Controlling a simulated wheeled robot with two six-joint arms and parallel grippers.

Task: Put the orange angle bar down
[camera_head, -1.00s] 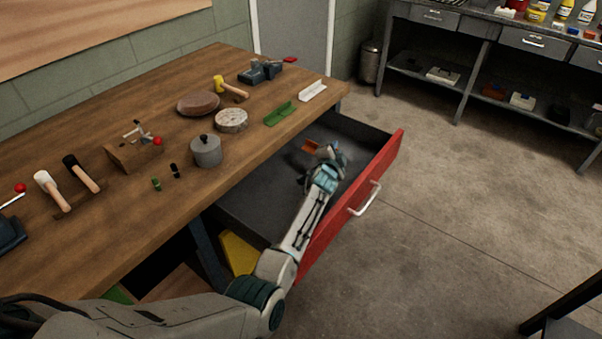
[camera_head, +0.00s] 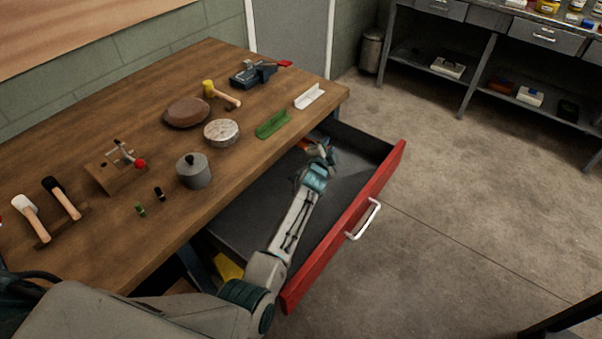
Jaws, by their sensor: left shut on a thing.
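The orange angle bar (camera_head: 304,143) shows as a small orange piece inside the open drawer, close to the bench edge. My left gripper (camera_head: 318,152) is over the drawer's far part, shut on the bar, and covers much of it. I cannot tell whether the bar touches the drawer floor. The open drawer (camera_head: 255,205) has a grey inside and a red front with a pale handle. A green angle bar (camera_head: 273,124) and a white angle bar (camera_head: 309,96) lie on the bench top. My right gripper is not in view.
The wooden bench (camera_head: 110,240) holds a grey pot (camera_head: 194,172), round discs, mallets and a vise (camera_head: 252,74). The drawer's red front (camera_head: 350,225) stands out over the floor. The concrete floor to the right is clear up to a shelved workbench.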

